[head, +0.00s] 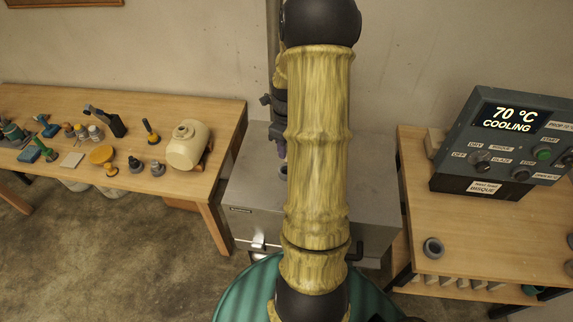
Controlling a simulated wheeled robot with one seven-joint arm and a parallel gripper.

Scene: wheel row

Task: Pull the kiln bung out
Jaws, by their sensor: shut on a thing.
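The kiln (248,192) is a grey metal box in the middle, with its flat top facing up. My arm covers much of it. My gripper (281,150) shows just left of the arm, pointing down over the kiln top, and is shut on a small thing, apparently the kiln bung. The bung's outline is too small and too hidden to make out. A small round dark spot (284,173) shows on the kiln top right below the fingers, partly behind my arm. I cannot tell whether the bung is seated there or raised.
A wooden table (215,110) on the left bears several small tools and a cream jar (187,146). The wall is close behind.

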